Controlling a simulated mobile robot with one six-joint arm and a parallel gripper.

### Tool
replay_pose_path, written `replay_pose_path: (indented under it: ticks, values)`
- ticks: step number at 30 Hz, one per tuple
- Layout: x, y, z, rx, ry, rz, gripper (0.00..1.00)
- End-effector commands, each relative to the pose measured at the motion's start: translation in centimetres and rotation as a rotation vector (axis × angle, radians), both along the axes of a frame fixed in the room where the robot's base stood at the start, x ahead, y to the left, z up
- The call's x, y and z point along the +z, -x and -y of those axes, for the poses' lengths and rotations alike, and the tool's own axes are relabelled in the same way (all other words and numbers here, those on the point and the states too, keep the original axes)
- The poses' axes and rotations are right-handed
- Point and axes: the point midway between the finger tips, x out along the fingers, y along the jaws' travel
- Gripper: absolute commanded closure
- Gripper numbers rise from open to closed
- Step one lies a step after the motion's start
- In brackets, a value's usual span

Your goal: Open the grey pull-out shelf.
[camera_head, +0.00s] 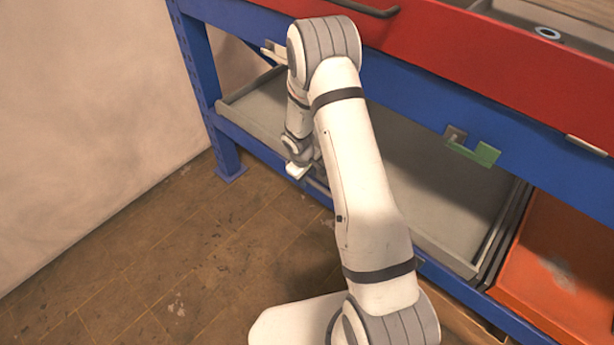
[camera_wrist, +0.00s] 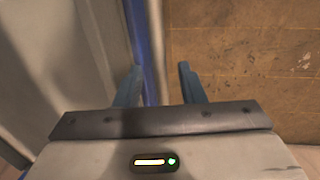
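The grey pull-out shelf (camera_head: 430,180) is a shallow tray low in the blue frame, under the red drawer. My arm crosses in front of it and hides its middle and part of its front edge. In the wrist view the grey shelf (camera_wrist: 50,70) fills the left side. My gripper (camera_wrist: 158,85) points down at the shelf's front edge, its two blue-grey fingers apart. A blue strip and a pale strip run between the fingers in that view. I cannot tell whether either finger touches the edge. In the head view my arm hides the fingertips.
A red drawer (camera_head: 470,60) with a dark handle (camera_head: 368,8) is above. A green latch-like piece (camera_head: 487,153) sits on the blue beam (camera_head: 530,150). An orange tray (camera_head: 560,265) stands right of the shelf. The brown floor (camera_head: 150,260) in front is clear; a pale wall (camera_head: 80,110) is left.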

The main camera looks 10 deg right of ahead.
Motion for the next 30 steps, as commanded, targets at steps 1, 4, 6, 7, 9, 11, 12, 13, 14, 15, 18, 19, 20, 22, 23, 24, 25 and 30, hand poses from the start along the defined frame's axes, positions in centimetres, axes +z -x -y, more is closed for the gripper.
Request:
replay_pose_path:
  ticks: [1, 4, 6, 7, 9, 11, 12, 13, 14, 15, 18, 19, 20, 22, 23, 24, 25, 30]
  values:
    - [0.02, 0.00, 0.02, 0.000, 0.000, 0.000, 0.64]
    - [0.03, 0.01, 0.02, -0.001, 0.000, 0.000, 0.69]
    - [0.04, 0.00, 0.03, -0.001, 0.000, 0.000, 0.75]
    - [0.04, 0.01, 0.04, -0.001, 0.000, 0.000, 0.77]
    - [0.04, 0.01, 0.04, -0.001, 0.000, 0.000, 0.83]
    - [0.05, 0.01, 0.05, -0.001, 0.000, -0.001, 0.88]
    - [0.06, 0.02, 0.05, -0.001, 0.000, -0.001, 0.91]
    - [0.06, 0.02, 0.05, -0.001, 0.000, -0.001, 0.93]
    - [0.04, 0.02, 0.04, -0.001, 0.000, -0.001, 0.96]
    - [0.04, 0.03, 0.05, -0.001, 0.000, -0.001, 0.99]
    - [0.04, 0.03, 0.04, -0.001, 0.000, -0.001, 1.00]
    - [0.04, 0.03, 0.04, -0.001, 0.000, -0.001, 1.00]
    - [0.04, 0.04, 0.04, -0.001, 0.000, -0.001, 1.00]
    - [0.03, 0.05, 0.04, -0.001, 0.000, -0.001, 1.00]
    - [0.03, 0.06, 0.04, -0.001, 0.000, -0.001, 1.00]
    - [0.03, 0.06, 0.04, -0.001, 0.000, -0.001, 1.00]
    - [0.03, 0.06, 0.04, -0.001, 0.000, -0.001, 1.00]
    - [0.01, -0.01, 0.04, -0.006, -0.001, 0.000, 1.00]
